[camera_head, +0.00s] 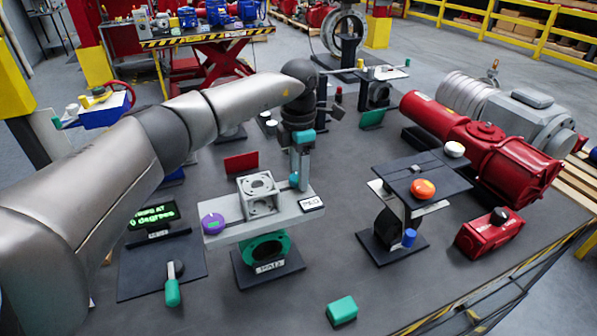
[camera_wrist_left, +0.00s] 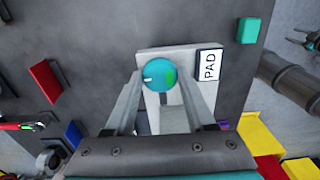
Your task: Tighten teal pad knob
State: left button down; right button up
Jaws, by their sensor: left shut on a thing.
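The teal knob (camera_head: 294,180) stands at the right end of the pale mounting plate (camera_head: 235,233), beside a white label (camera_head: 312,203). In the left wrist view, the knob (camera_wrist_left: 161,75) is round and teal, with a white mark on its left and a green patch on its right. The label (camera_wrist_left: 209,66) there reads PAD. My left gripper (camera_head: 297,178) comes down over the knob from above. In the wrist view, its two fingers (camera_wrist_left: 160,82) close on the knob's sides. My right gripper does not show.
A purple knob (camera_head: 213,223) and a pale square bracket (camera_head: 260,195) sit on the same plate. A red panel (camera_head: 241,162) stands behind it. To the right is a stand with an orange knob (camera_head: 423,189). A teal block (camera_head: 341,310) lies near the front edge.

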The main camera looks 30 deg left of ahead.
pick_arm(q)
jog(key=shift+r, duration=0.1)
jog(key=shift+c, duration=1.2)
grip_release()
notch_tip(320, 180, up, 15)
jog(key=b, duration=0.1)
